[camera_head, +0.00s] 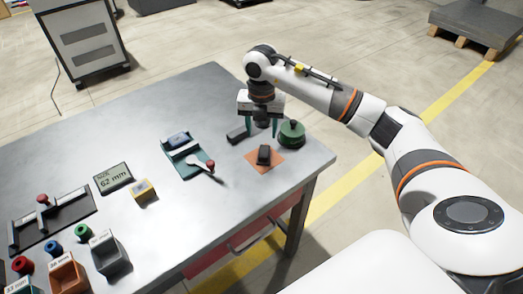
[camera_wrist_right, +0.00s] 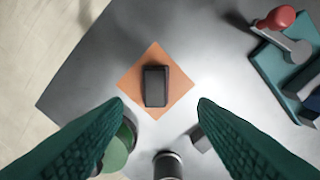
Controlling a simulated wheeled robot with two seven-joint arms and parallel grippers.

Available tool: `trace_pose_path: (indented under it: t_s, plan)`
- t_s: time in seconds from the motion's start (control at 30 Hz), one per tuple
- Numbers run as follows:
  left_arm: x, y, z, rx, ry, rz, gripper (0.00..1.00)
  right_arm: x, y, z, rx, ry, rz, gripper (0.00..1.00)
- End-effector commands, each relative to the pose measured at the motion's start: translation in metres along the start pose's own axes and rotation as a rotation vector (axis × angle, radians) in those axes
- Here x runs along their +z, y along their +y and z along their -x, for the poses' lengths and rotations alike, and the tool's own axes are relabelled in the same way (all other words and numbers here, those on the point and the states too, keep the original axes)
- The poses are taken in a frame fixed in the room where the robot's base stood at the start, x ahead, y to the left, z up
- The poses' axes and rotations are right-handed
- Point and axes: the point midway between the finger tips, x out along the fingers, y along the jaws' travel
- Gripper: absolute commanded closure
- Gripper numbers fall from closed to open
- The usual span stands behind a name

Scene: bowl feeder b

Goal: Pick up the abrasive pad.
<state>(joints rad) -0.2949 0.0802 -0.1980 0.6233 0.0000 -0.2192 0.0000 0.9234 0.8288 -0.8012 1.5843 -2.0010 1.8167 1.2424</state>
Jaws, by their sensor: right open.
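A small dark block (camera_head: 264,155), which looks like the abrasive pad, lies on an orange square mat (camera_head: 252,162) near the table's right corner. In the right wrist view the dark block (camera_wrist_right: 155,86) is whole and unobstructed, ahead of the fingertips on the orange mat (camera_wrist_right: 180,90). My right gripper (camera_head: 262,130) is above the table, behind the mat in the head view. Its green fingers are spread, with nothing held between the tips (camera_wrist_right: 161,106). My left gripper is not in view.
A round green knobbed object (camera_head: 291,134) and a grey block (camera_head: 236,136) flank the right gripper. A teal fixture (camera_head: 188,164) with a red-knobbed lever stands to the left. A display (camera_head: 114,178), yellow block (camera_head: 144,191) and bins (camera_head: 110,255) are further left.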

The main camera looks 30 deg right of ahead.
Motion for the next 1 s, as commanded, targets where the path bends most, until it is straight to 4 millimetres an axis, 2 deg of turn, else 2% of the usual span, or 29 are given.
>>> trace_pose_path:
  t_s: [0.1,0.2,0.37,0.6,0.73,0.93,1.0]
  plan:
    - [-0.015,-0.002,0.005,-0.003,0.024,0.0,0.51,0.001,0.0,-0.018,0.001,-0.003,-0.001,0.47]
    - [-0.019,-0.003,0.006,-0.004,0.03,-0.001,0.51,0.0,0.0,-0.028,0.0,-0.001,0.0,0.47]
    - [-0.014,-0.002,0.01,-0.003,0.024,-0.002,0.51,0.0,0.002,-0.039,0.0,-0.002,0.0,0.47]
    - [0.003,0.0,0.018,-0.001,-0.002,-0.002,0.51,0.0,0.007,-0.074,-0.001,-0.003,0.001,0.47]
    - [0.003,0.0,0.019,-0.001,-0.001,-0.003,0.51,0.0,0.007,-0.082,-0.002,0.0,0.001,0.47]
    - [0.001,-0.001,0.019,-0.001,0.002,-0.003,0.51,0.0,0.007,-0.083,-0.002,0.001,0.001,0.47]
    - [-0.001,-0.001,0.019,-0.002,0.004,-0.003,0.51,0.0,0.007,-0.083,-0.002,0.001,0.001,0.57]
